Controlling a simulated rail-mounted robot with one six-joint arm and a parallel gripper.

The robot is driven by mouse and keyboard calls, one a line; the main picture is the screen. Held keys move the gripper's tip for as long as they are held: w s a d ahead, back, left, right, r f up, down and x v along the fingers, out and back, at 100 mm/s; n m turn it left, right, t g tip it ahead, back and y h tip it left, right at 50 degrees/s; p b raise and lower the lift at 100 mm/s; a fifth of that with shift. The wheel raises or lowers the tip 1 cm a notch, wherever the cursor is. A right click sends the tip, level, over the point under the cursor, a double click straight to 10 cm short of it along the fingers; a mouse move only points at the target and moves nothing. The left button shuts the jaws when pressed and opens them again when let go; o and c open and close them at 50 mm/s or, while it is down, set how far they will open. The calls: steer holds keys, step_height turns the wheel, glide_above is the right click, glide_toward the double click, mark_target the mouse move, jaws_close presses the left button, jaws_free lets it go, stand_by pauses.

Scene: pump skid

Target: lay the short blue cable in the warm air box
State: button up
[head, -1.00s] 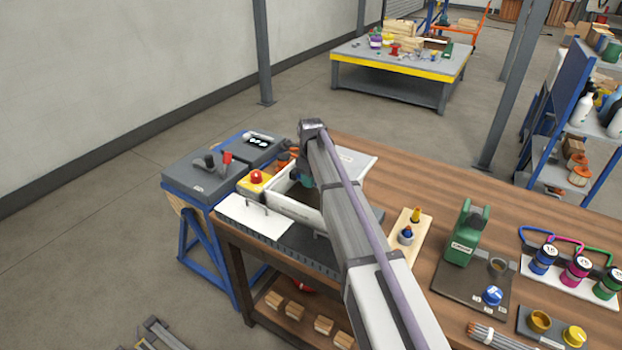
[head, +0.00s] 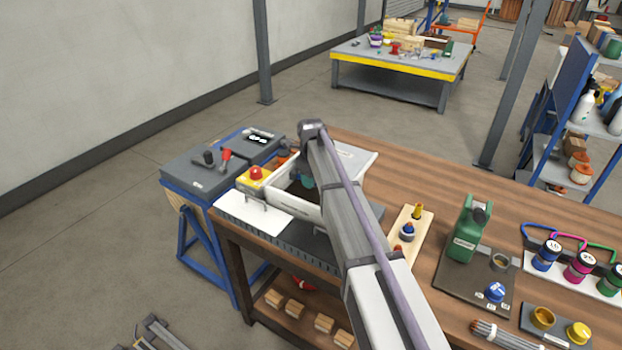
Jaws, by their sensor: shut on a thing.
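A white open-topped box (head: 290,207) stands at the left end of the wooden bench. I take it to be the warm air box, though no label on it is legible. My gripper (head: 301,184) is only partly visible, as a dark and teal part at the box's opening beneath my arm. It is shut, but its fingertips and what they hold are hidden by my arm and the box wall. I cannot make out the short blue cable or tell whether it touches the box floor.
A white panel with a handle (head: 255,213) lies before the box, and a yellow block with a red button (head: 256,176) is beside it. A green device (head: 468,230) and colored jars (head: 545,257) stand to the right. Bare bench lies behind them.

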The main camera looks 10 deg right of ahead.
mark_target(311, 200)
steer(key=shift+f+b, duration=2.85)
steer(key=shift+f, duration=0.15)
steer(key=shift+f, duration=0.1)
steer(key=o, duration=0.9)
step_height(311, 200, up, 11)
steer(key=p, duration=1.1)
steer(key=shift+f, duration=0.1)
